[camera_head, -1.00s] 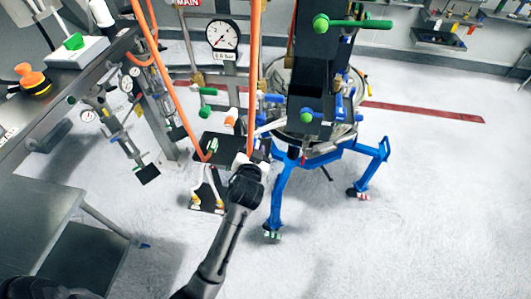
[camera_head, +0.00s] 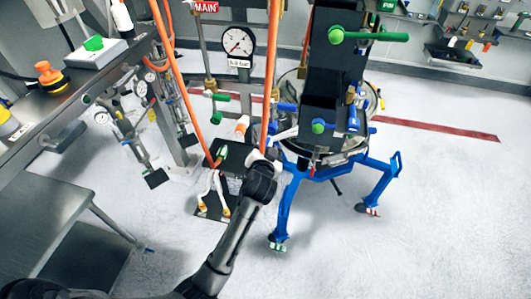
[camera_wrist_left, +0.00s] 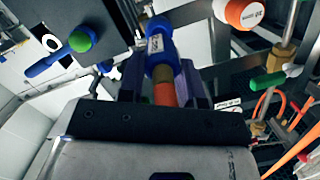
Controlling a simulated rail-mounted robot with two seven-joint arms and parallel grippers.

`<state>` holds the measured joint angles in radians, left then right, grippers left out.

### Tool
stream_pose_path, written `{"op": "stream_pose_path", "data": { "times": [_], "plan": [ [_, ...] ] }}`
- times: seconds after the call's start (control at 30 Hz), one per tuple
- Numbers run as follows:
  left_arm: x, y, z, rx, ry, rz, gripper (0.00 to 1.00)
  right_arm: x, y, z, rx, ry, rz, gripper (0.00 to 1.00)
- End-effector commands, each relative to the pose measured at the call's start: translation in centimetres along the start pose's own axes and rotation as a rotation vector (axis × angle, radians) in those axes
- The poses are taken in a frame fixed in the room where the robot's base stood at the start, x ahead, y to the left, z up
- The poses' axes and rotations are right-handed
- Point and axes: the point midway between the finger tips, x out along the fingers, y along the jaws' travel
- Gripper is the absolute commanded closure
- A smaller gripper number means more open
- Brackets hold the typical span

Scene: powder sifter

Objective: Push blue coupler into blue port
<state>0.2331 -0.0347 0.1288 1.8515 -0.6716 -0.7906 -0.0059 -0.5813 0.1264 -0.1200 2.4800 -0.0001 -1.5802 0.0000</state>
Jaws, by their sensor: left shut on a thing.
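In the left wrist view my left gripper (camera_wrist_left: 163,88) is shut on the blue coupler (camera_wrist_left: 158,66), a short blue cylinder with a white label. An orange-brown hose end shows below it, between the fingers. The coupler's far end is close to a grey pipe (camera_wrist_left: 194,13); I cannot tell whether it is seated in a blue port, and no separate port can be made out. In the head view my left gripper (camera_head: 266,160) is beside the black box at the sifter's left, and the coupler is hidden there. My right gripper is not in view.
The sifter's blue legs (camera_head: 286,205) stand right of my arm. An orange hose (camera_head: 271,75) hangs just above the gripper. A pressure gauge (camera_head: 237,41) and green-handled valves (camera_head: 217,97) are behind. An orange-white cap (camera_wrist_left: 245,13) is near the coupler.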

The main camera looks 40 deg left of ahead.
Motion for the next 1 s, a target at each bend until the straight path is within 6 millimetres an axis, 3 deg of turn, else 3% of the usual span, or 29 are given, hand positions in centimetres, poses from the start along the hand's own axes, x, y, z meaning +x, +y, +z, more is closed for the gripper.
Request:
{"op": "stream_pose_path", "data": {
  "times": [0.43,1.0],
  "plan": [
    [2.4,0.0,-0.4,0.001,0.001,-0.001,0.93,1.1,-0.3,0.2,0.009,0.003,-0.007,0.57],
    [3.2,-0.1,-0.7,0.000,0.000,-0.001,0.93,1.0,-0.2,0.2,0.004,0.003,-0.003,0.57]
  ]
}}
